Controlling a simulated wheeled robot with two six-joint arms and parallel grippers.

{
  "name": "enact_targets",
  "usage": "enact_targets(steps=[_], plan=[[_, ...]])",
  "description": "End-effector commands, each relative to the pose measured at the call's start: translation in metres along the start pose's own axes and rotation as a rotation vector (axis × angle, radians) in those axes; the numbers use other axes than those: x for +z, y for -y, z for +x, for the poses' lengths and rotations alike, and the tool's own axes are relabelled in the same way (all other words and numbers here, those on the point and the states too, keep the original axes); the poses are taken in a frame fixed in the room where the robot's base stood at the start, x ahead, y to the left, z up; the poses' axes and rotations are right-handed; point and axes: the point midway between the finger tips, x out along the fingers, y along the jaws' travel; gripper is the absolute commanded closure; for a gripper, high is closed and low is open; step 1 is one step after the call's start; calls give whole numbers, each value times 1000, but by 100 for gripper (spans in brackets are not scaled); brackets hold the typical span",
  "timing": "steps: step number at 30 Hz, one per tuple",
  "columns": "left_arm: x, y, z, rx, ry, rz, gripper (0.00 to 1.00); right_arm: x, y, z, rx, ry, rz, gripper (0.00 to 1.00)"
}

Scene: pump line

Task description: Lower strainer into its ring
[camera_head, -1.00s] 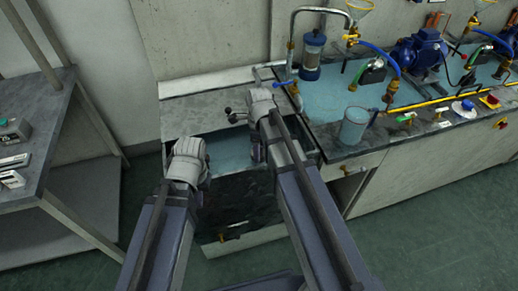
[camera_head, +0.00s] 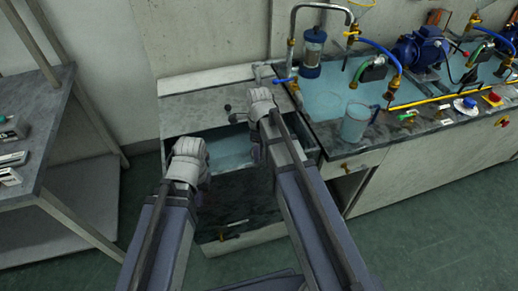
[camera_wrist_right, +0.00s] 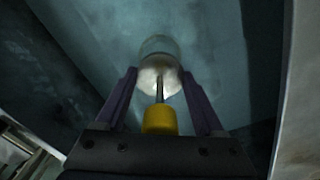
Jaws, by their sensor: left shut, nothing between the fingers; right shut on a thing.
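My right gripper (camera_head: 256,152) reaches down into the open drawer; its wrist hides most of what it holds. I cannot tell for sure that this is the strainer. The ring cannot be made out in either view. My left gripper (camera_head: 204,180) is shut and empty at the drawer's left side, its fingers mostly hidden.
The open drawer (camera_head: 228,150) has a blue-grey floor. A clear jug (camera_head: 354,123) stands on the bench right of it, with a clear blue-based cylinder (camera_head: 312,55) behind. Pipes, hoses and pumps (camera_head: 425,50) fill the right. A shelf rack (camera_head: 45,120) stands at left.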

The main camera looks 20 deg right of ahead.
Motion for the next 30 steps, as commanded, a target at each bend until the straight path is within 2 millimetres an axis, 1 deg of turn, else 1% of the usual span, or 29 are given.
enact_targets(steps=[30], plan=[[1,-4,29,2,6,4,100,0,0,29,0,0,0,94]])
